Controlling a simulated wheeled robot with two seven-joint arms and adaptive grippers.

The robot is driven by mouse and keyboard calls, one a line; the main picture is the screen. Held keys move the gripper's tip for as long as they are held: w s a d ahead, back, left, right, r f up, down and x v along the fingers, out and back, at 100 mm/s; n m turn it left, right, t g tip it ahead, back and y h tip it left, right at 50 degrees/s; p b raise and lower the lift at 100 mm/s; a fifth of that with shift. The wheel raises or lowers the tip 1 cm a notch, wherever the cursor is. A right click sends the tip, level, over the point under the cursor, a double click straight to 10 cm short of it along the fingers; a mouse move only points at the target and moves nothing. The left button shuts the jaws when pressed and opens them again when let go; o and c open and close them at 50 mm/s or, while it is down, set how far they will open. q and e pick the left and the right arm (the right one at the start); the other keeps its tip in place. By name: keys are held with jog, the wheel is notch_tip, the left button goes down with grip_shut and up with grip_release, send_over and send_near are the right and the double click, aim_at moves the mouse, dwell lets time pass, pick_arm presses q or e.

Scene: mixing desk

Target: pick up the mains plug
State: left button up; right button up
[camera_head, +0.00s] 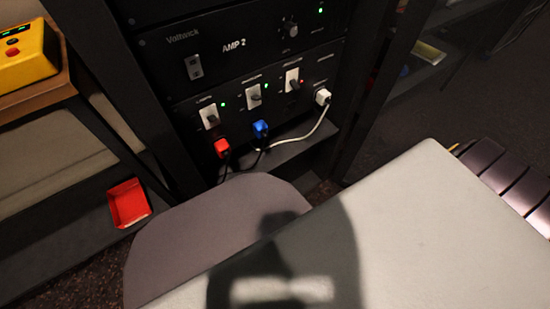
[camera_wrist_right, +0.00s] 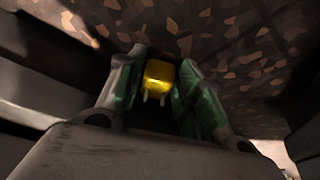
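A small yellow plug (camera_wrist_right: 160,74) shows in the right wrist view, with two pale prongs pointing toward the camera. My right gripper (camera_wrist_right: 161,70) has a green-padded finger on each side of it. The fingers lean inward and appear to touch the plug's sides, so the gripper looks shut on it. Any cord is hidden. In the head view, red (camera_head: 222,148), blue (camera_head: 261,129) and white (camera_head: 323,97) plugs sit in the rack's lower panel. My left gripper is not in view.
The black rack (camera_head: 240,50) has switches and lit lamps. A yellow device (camera_head: 28,55) sits on the left shelf, with a red tray (camera_head: 129,203) lower down. A dark slatted object (camera_head: 505,178) is at right. Speckled carpet (camera_wrist_right: 255,60) lies beyond the right gripper.

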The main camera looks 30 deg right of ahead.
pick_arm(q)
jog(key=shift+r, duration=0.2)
pick_arm(e)
jog(key=shift+c, duration=0.4)
jog(key=c, duration=0.6)
jog(key=shift+s+r, duration=0.1)
jog(key=shift+r, duration=0.05)
